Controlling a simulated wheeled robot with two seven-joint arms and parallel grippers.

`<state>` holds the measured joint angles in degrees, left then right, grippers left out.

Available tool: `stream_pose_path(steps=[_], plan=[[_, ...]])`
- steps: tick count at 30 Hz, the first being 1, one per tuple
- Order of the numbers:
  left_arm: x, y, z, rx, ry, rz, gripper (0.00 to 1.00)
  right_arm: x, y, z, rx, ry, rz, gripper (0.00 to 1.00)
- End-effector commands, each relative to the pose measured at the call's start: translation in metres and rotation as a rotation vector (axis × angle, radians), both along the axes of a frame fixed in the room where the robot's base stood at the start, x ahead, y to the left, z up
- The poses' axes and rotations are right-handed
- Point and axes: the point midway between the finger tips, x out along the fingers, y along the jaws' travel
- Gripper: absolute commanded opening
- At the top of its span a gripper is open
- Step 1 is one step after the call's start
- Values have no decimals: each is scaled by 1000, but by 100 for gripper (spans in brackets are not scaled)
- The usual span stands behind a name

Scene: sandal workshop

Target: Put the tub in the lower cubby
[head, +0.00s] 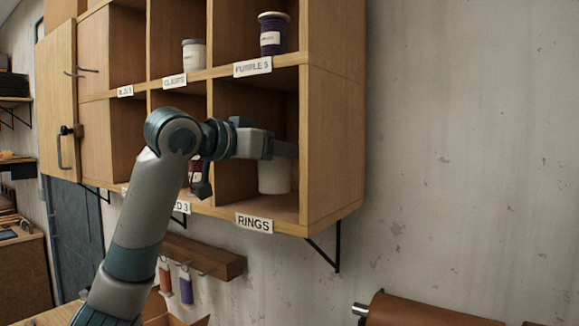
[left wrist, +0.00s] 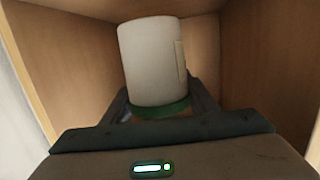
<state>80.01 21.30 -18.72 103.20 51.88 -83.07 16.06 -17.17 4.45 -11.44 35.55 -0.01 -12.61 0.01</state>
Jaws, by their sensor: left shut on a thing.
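The white tub (head: 274,178) is inside the lower right cubby (head: 285,205), the one labelled RINGS. In the left wrist view the tub (left wrist: 152,62) shows a plain pale body with a green band at the end near my fingers. My left gripper (head: 284,149) reaches into this cubby from the left and is shut on the upper end of the tub. The fingers (left wrist: 160,108) lie on both sides of the green band. The tub looks upright and close to the cubby floor; I cannot tell if it touches. My right gripper is out of view.
The cubby above holds a purple jar (head: 272,34); a white jar (head: 194,55) stands in the one to its left. A red-labelled jar (head: 195,170) is partly hidden behind my arm. Wooden walls enclose the gripper closely. A peg rail (head: 200,256) with spools hangs below.

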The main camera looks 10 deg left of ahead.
Motion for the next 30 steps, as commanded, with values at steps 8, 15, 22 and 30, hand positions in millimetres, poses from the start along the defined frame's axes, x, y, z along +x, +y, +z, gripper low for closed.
stream_pose_path(steps=[8, 15, 22, 30], plan=[[0, 0, -23, -1, 1, 0, 20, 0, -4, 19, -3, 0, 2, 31], [3, -1, -30, -1, 0, 0, 20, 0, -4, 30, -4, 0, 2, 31], [3, -1, -31, -1, -2, 0, 20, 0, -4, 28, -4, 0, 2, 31], [4, -1, -34, 0, 0, 0, 72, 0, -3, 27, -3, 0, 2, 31]])
